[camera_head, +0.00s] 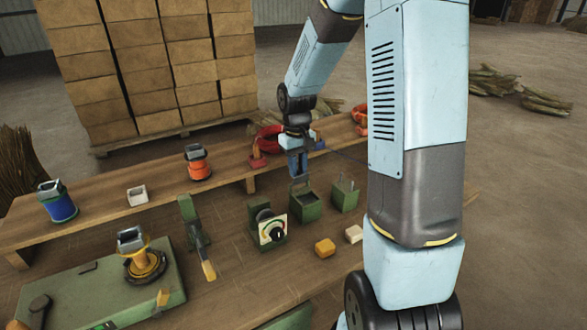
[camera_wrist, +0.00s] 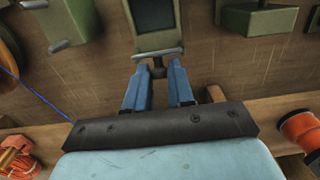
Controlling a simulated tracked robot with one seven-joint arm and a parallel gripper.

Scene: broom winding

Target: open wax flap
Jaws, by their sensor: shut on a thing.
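The wax box is a small green box (camera_head: 306,208) on the bench, with a dark recessed top. It also shows at the top middle of the wrist view (camera_wrist: 158,40), with a pale grey bar (camera_wrist: 158,54) along its near edge. My gripper (camera_head: 298,175) points down at the back edge of this box. How far the flap is raised cannot be told.
A green box with upright pins (camera_head: 344,194) stands close on the right. A green unit with a dial (camera_head: 272,230) stands on the left. An orange-banded container (camera_head: 199,168) and red coils (camera_head: 268,140) are on the raised shelf behind.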

